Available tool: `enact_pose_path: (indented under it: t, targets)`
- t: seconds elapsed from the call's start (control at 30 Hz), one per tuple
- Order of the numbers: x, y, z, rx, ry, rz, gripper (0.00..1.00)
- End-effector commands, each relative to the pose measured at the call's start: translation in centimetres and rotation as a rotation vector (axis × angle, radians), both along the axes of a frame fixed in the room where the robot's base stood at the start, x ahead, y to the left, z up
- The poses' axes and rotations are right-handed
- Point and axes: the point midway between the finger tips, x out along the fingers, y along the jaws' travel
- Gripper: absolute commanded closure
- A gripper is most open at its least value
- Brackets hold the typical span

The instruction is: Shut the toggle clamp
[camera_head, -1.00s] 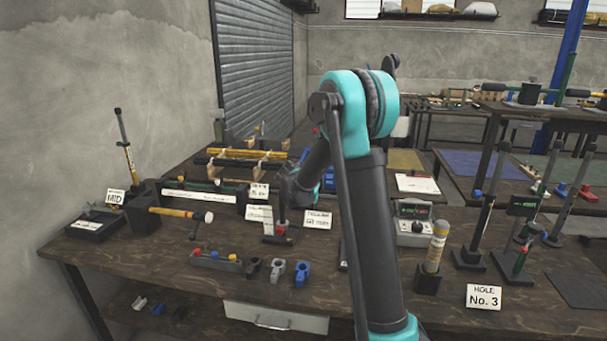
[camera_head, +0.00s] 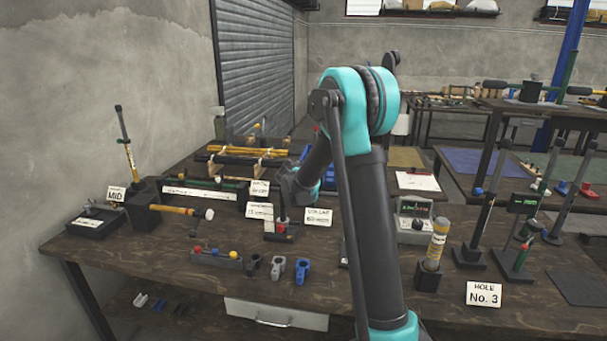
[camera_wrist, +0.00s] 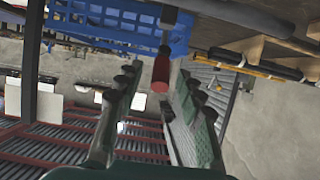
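A red handle grip (camera_wrist: 160,73) on a dark shaft shows in the wrist view, between the two fingers of my gripper (camera_wrist: 157,80). It looks like the toggle clamp's handle, but the clamp's body is not clear there. The fingers stand apart, with gaps beside the grip, so my gripper is open. In the head view my gripper (camera_head: 289,188) is low over the bench, partly hidden by my own arm. Just below it is a small dark fixture with red parts (camera_head: 280,228), likely the clamp. Whether finger and handle touch cannot be told.
White label cards (camera_head: 319,216) stand close beside the fixture. Blue and grey holders (camera_head: 302,270) sit in front. A hammer (camera_head: 180,210) lies to the left, a grey control box (camera_head: 413,228) to the right. A blue crate (camera_wrist: 125,25) shows near the grip.

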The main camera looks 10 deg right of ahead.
Motion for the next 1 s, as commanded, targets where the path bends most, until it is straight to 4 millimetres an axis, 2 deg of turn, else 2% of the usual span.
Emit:
enact_pose_path:
  t: [0.17,0.4,0.6,0.8,1.0]
  targets:
    - [-1.9,0.7,0.8,0.0,0.001,0.001,0.62]
    - [-6.0,2.0,2.6,0.0,0.0,0.002,0.62]
    - [-8.8,2.9,3.9,-0.001,0.0,0.001,0.62]
    - [-10.1,3.3,4.5,0.0,0.0,0.001,0.62]
    - [-10.3,3.3,4.6,0.0,0.0,0.0,0.62]
